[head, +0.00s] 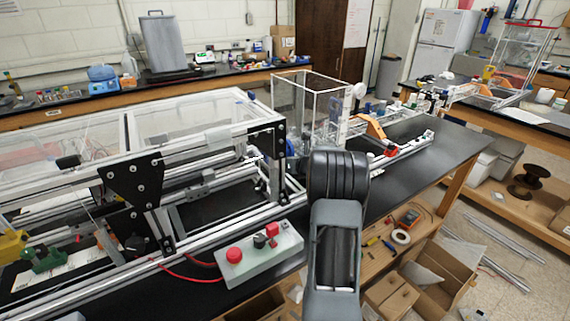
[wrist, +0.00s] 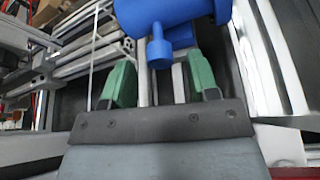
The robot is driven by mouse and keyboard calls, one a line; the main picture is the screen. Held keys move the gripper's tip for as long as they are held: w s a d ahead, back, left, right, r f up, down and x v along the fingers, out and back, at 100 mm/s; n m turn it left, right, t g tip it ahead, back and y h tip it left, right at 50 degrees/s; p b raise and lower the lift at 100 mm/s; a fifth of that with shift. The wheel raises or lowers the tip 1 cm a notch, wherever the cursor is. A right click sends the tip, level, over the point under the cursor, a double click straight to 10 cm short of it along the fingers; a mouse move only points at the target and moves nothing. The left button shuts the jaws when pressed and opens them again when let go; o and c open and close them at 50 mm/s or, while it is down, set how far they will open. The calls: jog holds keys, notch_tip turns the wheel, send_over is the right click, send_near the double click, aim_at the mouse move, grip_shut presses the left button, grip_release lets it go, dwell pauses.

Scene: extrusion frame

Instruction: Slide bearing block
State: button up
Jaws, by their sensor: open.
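A blue rounded part (wrist: 172,14) with a short knob (wrist: 159,50) pointing down fills the top middle of the wrist view. My gripper (wrist: 160,80) is open, with one green finger on each side of the knob's line. The knob hangs in the gap between the fingers, and I see nothing gripped. I cannot tell whether the fingers touch the part. In the head view a bit of blue (head: 291,147) shows on the rail frame beside my arm, which hides my gripper there. I cannot tell for certain which part is the bearing block.
The aluminium extrusion frame (head: 205,137) with black plates runs along the black bench. A grey control box (head: 262,252) with red buttons stands in front of it. A clear box (head: 312,103) stands behind my arm.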

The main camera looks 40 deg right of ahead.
jog(key=b+v, duration=0.1)
jog(key=v, duration=1)
jog(key=shift+s+r, duration=0.15)
jog(key=shift+s, duration=0.25)
